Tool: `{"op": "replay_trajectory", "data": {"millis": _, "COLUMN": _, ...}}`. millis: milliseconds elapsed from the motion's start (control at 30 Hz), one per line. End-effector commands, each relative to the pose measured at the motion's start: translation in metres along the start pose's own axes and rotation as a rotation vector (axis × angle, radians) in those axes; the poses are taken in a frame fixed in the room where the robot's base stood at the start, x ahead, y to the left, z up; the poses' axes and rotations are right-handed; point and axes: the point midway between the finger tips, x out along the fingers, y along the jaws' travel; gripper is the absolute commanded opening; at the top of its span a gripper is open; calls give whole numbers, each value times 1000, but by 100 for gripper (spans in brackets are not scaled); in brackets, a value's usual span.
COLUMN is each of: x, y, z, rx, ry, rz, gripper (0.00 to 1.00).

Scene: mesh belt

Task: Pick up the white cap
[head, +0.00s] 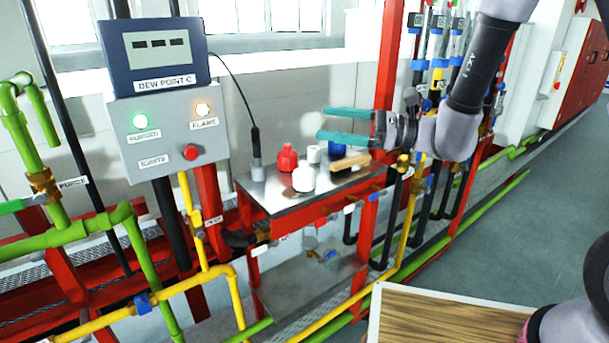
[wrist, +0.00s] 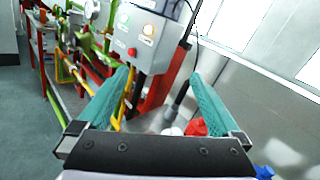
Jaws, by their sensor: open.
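Two small white items stand on the metal shelf (head: 262,196) in the head view. One is a rounded white piece (head: 303,179) near the front, the other a small white cylinder (head: 313,154) behind it. I cannot tell for sure which is the white cap. My gripper (head: 322,122) is open and empty, its teal fingers pointing left, above and behind the shelf items. In the wrist view, its fingers (wrist: 160,78) are spread wide with nothing between the tips. A white item (wrist: 172,131) shows low there, partly hidden.
A red bottle (head: 287,159), a wooden-handled item (head: 351,162) and a blue item (head: 338,149) crowd the shelf.

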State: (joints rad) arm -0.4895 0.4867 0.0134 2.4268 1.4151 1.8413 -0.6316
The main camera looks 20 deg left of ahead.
Motion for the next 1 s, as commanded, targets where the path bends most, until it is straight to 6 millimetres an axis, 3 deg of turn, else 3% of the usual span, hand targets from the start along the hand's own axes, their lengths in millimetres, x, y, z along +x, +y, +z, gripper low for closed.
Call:
{"op": "replay_trajectory", "data": {"millis": 33, "x": 8, "y": -2, "z": -26, "rx": 62, "ry": -3, "rz": -62, "gripper": 100}}
{"op": "replay_trajectory", "data": {"millis": 200, "x": 17, "y": -14, "z": -103, "rx": 184, "ry": 26, "rz": -296, "gripper": 100}}
{"op": "replay_trajectory", "data": {"millis": 300, "x": 13, "y": -14, "z": -142, "rx": 218, "ry": 64, "rz": -407, "gripper": 100}}
{"op": "replay_trajectory", "data": {"millis": 400, "x": 8, "y": -13, "z": -168, "rx": 232, "ry": 95, "rz": -481, "gripper": 100}}
{"op": "replay_trajectory", "data": {"millis": 567, "x": 7, "y": -14, "z": -185, "rx": 233, "ry": 117, "rz": -528, "gripper": 100}}
{"op": "replay_trajectory", "data": {"millis": 800, "x": 39, "y": -32, "z": -191, "rx": 232, "ry": 116, "rz": -530, "gripper": 100}}
{"op": "replay_trajectory", "data": {"millis": 1000, "x": 53, "y": -40, "z": -193, "rx": 233, "ry": 117, "rz": -530, "gripper": 100}}
